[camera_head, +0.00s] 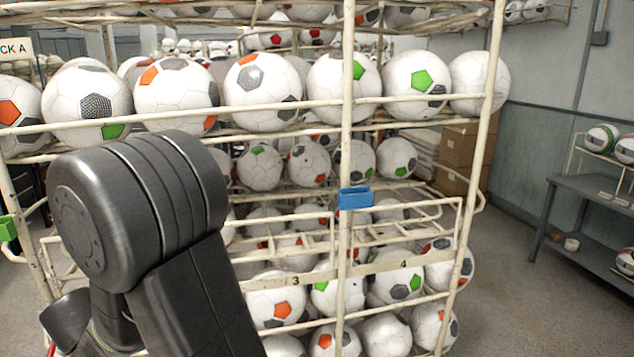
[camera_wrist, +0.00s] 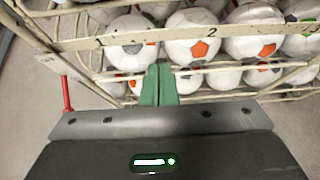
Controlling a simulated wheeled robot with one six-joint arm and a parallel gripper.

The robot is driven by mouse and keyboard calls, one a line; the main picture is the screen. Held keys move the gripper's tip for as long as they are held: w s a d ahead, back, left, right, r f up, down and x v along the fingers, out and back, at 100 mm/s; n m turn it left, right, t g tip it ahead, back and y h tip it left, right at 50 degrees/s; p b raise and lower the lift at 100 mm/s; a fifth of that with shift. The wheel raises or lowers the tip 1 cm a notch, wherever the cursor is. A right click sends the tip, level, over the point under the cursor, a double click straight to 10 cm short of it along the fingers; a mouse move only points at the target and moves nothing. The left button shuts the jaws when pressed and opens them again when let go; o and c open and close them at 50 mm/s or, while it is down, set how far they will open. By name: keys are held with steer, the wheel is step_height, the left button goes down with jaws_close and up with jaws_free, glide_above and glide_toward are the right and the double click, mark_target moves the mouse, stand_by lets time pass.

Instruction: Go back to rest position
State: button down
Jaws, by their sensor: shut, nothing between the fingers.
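My gripper (camera_wrist: 159,72) shows in the wrist view as two green fingers, shut together with nothing between them. It points toward the lower shelf of a ball rack, just in front of a cream rail (camera_wrist: 85,43) marked 2. White footballs with orange patches, such as one ball (camera_wrist: 198,48), sit behind that rail. I cannot tell whether the fingertips touch the rack. In the head view my dark arm is bent at the left in front of the rack, and my gripper is hidden there.
The cream wire rack (camera_head: 347,230) holds several rows of footballs. A blue clip (camera_head: 355,198) is on its upright and a green clip (camera_head: 7,229) is at the far left. A grey table (camera_head: 600,190) with balls stands at the right. Open floor (camera_head: 530,310) lies between them.

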step_height(320, 180, down, 7)
steer(key=s+t+b, duration=0.2)
steer(key=t+b, duration=0.1)
steer(key=b, duration=0.9)
steer(key=shift+s+d+r+t+y, duration=0.2)
steer(key=shift+s+d+t+y, duration=0.1)
steer(key=shift+y, duration=0.1)
